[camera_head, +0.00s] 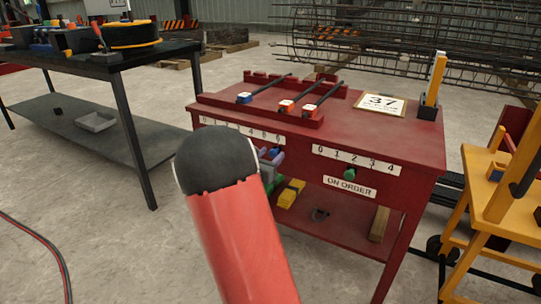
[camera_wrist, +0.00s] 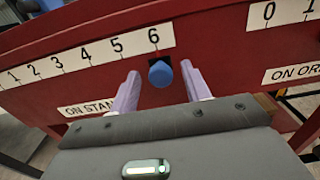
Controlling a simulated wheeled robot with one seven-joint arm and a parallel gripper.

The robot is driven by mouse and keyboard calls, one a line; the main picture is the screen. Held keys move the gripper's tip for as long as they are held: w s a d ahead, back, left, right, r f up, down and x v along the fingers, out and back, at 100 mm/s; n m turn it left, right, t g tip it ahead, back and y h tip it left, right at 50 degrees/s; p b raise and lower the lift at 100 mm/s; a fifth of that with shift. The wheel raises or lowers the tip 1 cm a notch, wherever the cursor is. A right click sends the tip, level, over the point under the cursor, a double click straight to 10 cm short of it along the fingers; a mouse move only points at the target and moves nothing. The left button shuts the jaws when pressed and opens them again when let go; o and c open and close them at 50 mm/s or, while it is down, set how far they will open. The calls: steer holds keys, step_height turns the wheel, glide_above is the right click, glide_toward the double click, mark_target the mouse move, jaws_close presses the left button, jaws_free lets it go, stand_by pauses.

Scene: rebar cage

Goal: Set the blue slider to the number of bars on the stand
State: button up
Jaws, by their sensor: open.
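The blue slider (camera_wrist: 160,73) is a round knob just below the 6 on the "ON STAND" number strip (camera_wrist: 62,64). My gripper (camera_wrist: 160,88) is open in the wrist view, one finger on each side of the knob, with gaps to it. In the head view my gripper (camera_head: 271,165) is partly hidden behind my arm. The red stand (camera_head: 225,108) on the bench top carries three bars: one with a blue end (camera_head: 244,97) and two with orange-red ends (camera_head: 287,105).
A green knob (camera_head: 350,173) sits near the 2 of the "ON ORDER" strip. The red bench (camera_head: 400,200) has a lower shelf with a yellow block (camera_head: 290,194). A dark table (camera_head: 110,70) stands left and a yellow cart (camera_head: 490,170) right.

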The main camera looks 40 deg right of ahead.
steer(key=shift+w+d, duration=0.1)
steer(key=shift+d, duration=0.15)
